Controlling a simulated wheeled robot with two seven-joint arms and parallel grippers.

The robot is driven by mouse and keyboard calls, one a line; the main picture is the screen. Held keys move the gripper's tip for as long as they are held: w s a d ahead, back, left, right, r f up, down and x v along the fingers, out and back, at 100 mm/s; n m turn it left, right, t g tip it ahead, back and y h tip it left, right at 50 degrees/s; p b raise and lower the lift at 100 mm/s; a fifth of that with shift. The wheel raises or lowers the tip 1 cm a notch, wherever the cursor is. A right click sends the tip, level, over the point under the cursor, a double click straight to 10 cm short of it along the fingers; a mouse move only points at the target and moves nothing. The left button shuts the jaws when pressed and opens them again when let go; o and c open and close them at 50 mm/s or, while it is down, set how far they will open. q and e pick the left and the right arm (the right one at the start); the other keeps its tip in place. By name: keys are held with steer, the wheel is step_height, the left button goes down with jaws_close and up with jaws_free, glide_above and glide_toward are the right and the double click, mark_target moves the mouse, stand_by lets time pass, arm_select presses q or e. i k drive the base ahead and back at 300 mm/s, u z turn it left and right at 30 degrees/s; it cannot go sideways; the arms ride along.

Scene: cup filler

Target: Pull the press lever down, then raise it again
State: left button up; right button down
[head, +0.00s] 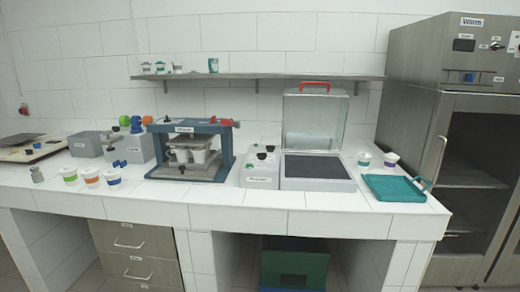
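A press with a blue frame (226,150) stands on the white tiled counter, left of its middle. A red part (227,122) shows at the top right of the frame, and an orange-red knob (147,120) shows at its top left. I cannot tell for sure which part is the lever. White cups (199,156) sit under the top of the press, above its grey base. Neither of my grippers is in the head view.
Right of the press stands a grey machine (262,169) with a raised clear lid (314,122). A teal tray (394,188) lies farther right. Several cups (90,177) stand at the front left. A shelf (260,77) runs above. A steel cabinet (440,110) stands at the right.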

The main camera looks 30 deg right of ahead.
mark_target(225, 122)
steer(key=u, duration=0.05)
steer(key=i, duration=0.7)
steer(key=z, duration=0.5)
steer(key=i, duration=0.65)
steer(key=z, duration=0.4)
